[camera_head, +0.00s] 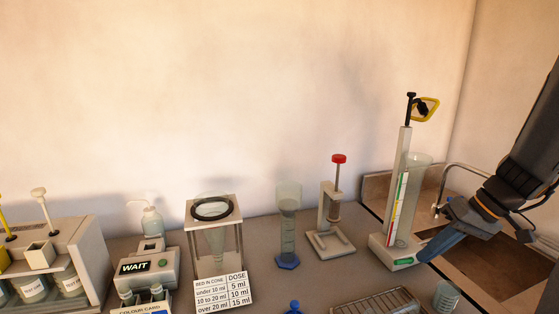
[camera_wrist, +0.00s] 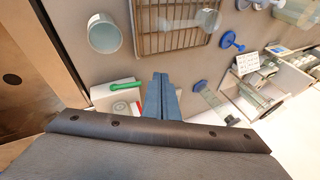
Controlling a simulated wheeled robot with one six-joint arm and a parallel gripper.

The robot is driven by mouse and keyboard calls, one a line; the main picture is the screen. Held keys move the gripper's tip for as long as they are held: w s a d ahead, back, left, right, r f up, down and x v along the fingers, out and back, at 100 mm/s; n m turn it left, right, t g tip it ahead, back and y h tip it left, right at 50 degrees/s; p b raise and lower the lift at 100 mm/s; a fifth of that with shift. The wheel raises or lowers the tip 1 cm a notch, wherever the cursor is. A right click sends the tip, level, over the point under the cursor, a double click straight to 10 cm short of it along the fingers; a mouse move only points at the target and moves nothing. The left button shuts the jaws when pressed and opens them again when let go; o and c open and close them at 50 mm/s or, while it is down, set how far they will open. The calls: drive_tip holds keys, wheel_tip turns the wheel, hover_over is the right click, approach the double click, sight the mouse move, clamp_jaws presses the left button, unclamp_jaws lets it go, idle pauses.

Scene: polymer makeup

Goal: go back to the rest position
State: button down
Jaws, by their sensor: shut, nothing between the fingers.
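My gripper (camera_head: 432,248) is at the right in the head view, with its blue fingers pointing down and left. The fingers are shut and empty, and they also show in the wrist view (camera_wrist: 161,92). They are close to the base of a tall white stand (camera_head: 402,185) that has a coloured scale, a clear vessel (camera_head: 418,175) and a yellow-ringed top (camera_head: 426,108). In the wrist view, a green bar (camera_wrist: 127,85) on the white base lies just left of the fingers. I cannot tell whether the fingers touch the stand.
A wire rack (camera_head: 375,303) and a clear beaker (camera_head: 446,295) are at the front. A blue-footed cylinder (camera_head: 288,235), a red-knobbed press (camera_head: 334,225), a cone stand (camera_head: 214,235) and a WAIT box (camera_head: 149,268) stand to the left. A sink (camera_head: 490,262) lies behind my gripper.

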drive_tip(key=s+a+f+h, duration=0.1)
drive_tip(key=s+a, duration=0.2)
drive_tip(key=a, duration=0.2)
drive_tip(key=s+a+f+g+h, duration=0.1)
drive_tip(key=s+a+h, duration=0.1)
drive_tip(key=a, duration=0.4)
drive_tip(key=s+a+f+g+h, duration=0.1)
drive_tip(key=s+a+f+h, duration=0.1)
drive_tip(key=a, duration=0.4)
drive_tip(key=shift+s+a, duration=0.25)
drive_tip(key=shift+s, duration=0.55)
drive_tip(key=shift+s+a+m, duration=0.15)
drive_tip(key=shift+a+m, duration=0.15)
